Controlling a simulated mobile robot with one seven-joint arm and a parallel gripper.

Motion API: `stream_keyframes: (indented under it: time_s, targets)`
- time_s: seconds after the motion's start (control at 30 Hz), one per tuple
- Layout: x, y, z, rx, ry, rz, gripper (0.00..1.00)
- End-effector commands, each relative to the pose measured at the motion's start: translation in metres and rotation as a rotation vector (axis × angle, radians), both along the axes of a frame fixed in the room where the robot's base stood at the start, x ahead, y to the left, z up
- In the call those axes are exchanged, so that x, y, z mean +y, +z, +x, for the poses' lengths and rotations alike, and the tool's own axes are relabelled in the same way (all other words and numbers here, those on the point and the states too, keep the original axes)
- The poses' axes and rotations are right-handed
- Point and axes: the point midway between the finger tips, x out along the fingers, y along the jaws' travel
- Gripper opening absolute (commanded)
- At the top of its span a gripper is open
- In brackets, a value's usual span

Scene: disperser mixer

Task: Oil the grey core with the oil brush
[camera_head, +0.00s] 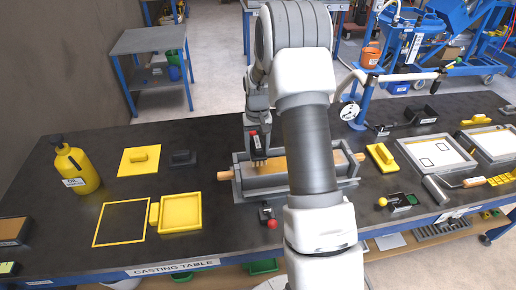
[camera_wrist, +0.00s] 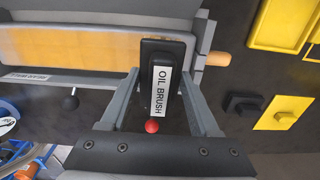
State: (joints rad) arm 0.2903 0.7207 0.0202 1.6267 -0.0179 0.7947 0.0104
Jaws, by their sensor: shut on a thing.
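My gripper (camera_head: 257,128) is shut on the oil brush (camera_wrist: 160,92), a black block with a white "OIL BRUSH" label and a red ball. The brush also shows in the head view (camera_head: 258,143). I cannot tell whether the brush touches that surface. No separate grey core can be made out clearly; my arm covers the middle of the fixture.
A yellow oil bottle (camera_head: 77,168) stands at the left of the black casting table. A yellow tray (camera_head: 181,212), yellow block plate (camera_head: 139,160) and small black block (camera_head: 182,158) lie left of the fixture. Sand-filled frames (camera_head: 436,154) and tools lie at the right.

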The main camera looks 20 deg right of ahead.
Motion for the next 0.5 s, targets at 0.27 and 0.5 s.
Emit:
stream_keyframes:
  time_s: [0.27, 0.5]
  targets:
    - [0.003, 0.025, 0.000, -0.002, 0.001, -0.001, 0.10]
    - [0.003, 0.027, 0.000, -0.001, 0.002, 0.000, 0.10]
